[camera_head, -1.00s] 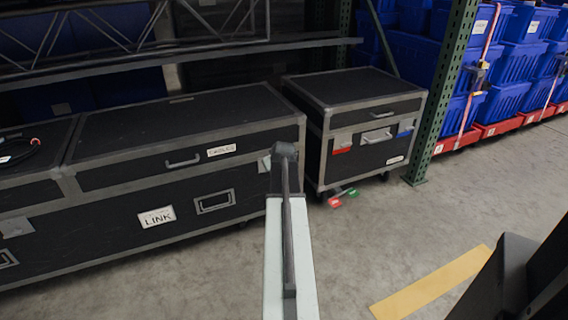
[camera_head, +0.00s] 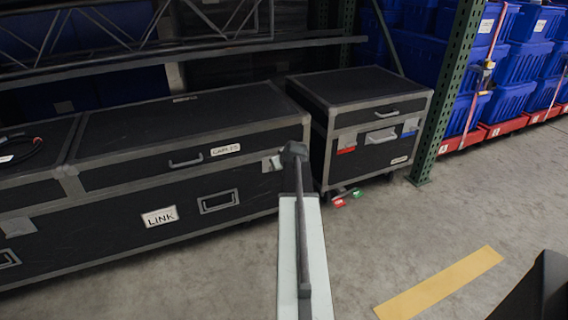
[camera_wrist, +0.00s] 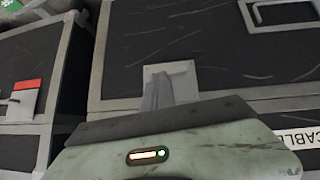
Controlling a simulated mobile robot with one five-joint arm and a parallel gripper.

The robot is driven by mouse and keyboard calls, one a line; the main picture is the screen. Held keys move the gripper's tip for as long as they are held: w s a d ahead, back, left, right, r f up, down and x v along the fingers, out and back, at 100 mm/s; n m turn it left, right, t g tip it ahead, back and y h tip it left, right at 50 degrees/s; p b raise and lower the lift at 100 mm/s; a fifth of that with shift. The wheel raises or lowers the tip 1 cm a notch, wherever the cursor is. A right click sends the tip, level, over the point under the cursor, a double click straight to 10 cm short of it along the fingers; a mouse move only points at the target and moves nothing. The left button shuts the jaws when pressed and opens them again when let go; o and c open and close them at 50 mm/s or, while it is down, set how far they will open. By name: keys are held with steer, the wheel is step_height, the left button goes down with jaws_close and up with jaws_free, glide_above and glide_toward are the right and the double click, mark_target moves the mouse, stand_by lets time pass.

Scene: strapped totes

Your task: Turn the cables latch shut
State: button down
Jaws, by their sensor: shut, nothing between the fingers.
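The black case with the cables label (camera_head: 225,149) stands at the left, its lid down. Its grey latch (camera_head: 268,164) is near the front right corner of the case, just left of my gripper (camera_head: 293,152). In the wrist view the latch plate (camera_wrist: 184,70) is light grey on the case front. My shut, empty gripper (camera_wrist: 158,88) points at it and hides its lower middle part. I cannot tell whether the fingertips touch the latch or how its turning part stands.
A second black case (camera_head: 375,115) with red and blue tags stands right of the cables case, across a narrow gap. A green rack post (camera_head: 445,95) stands beside it. The floor in front is clear, with a yellow stripe (camera_head: 440,285).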

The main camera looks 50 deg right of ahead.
steer(key=shift+a+f, duration=0.15)
steer(key=shift+a, duration=0.05)
steer(key=s+a+r+p, duration=0.3)
steer(key=s+r+p, duration=0.3)
steer(key=r+p, duration=0.5)
steer(key=shift+s+r, duration=0.15)
steer(key=shift+s, duration=0.15)
